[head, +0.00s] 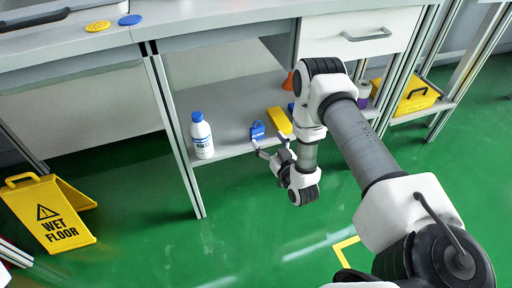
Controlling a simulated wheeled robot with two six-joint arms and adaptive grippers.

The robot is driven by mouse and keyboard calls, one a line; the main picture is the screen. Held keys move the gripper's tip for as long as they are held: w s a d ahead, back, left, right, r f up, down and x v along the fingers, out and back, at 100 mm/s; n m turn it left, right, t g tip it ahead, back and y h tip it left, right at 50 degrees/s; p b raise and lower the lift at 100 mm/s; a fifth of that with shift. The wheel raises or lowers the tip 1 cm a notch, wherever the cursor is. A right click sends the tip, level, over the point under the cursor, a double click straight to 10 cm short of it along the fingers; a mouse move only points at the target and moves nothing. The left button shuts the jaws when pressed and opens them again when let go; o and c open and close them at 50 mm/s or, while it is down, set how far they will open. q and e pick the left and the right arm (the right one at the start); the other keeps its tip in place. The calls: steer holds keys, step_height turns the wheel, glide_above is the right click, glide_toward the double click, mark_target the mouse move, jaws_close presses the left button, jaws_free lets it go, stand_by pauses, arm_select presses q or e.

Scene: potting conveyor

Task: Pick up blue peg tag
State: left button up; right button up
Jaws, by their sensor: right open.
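A blue peg tag (257,131) with pale lettering on its front stands at the front of the lower shelf, under the bench top. My right arm reaches in from the right. My right gripper (270,146) is open and empty, just in front of and slightly below the tag to its right. I cannot tell whether a fingertip touches the tag. My left gripper is out of the picture.
A white bottle with a blue cap (202,136) stands left of the tag on the shelf (235,152). A yellow object (279,121) lies close to its right, with an orange one (288,81) behind. A bench leg (176,135) stands at left. A wet floor sign (50,214) stands on the green floor.

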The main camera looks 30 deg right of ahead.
mark_target(258, 129)
steer(key=w+b, duration=0.2)
steer(key=w, duration=0.4)
steer(key=shift+w+d+f+b, duration=0.1)
steer(key=shift+w+b, duration=0.2)
steer(key=shift+w, duration=0.35)
steer(key=shift+d, duration=0.1)
steer(key=c, duration=1.2)
